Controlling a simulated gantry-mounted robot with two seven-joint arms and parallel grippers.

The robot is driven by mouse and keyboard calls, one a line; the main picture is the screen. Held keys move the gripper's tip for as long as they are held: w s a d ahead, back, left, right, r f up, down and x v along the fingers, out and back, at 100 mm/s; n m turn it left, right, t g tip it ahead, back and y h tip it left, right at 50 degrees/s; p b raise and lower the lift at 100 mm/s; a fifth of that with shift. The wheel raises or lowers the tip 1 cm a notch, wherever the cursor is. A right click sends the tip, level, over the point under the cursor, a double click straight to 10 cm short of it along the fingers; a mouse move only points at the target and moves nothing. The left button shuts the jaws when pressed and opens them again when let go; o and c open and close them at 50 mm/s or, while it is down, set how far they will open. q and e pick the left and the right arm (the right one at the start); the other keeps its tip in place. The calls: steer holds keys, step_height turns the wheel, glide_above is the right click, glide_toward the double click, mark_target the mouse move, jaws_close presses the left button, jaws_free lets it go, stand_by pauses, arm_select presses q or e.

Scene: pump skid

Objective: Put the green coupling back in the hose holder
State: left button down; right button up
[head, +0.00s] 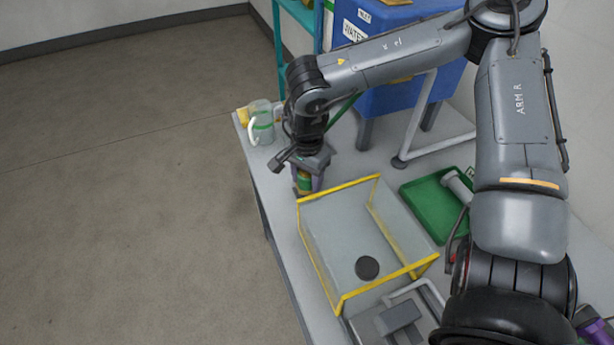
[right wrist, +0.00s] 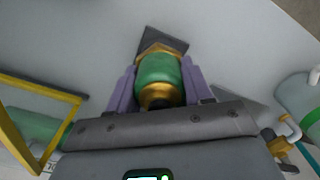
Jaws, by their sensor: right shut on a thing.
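My right gripper (head: 309,184) is shut on the green coupling (head: 304,182) at the left part of the bench, beside the yellow-edged bin. In the right wrist view the coupling (right wrist: 158,70) is a green cylinder with brass ends, held between the purple fingers (right wrist: 160,88). A dark angular patch shows behind its far end; I cannot tell whether it is a shadow or a support, or whether the coupling touches anything. I cannot make out the hose holder for certain. My left gripper is not in view.
A clear bin with yellow edges (head: 335,192) stands just in front, a black disc (head: 367,267) inside it. A jug with a green band (head: 262,122) stands at the bench's far left corner. A green tray (head: 427,207) and a blue tank (head: 396,80) lie to the right.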

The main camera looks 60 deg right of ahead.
steer(key=o, duration=1.3)
steer(key=shift+c, duration=0.2)
step_height(320, 180, up, 10)
steer(key=p, duration=0.3)
steer(key=shift+r, duration=0.45)
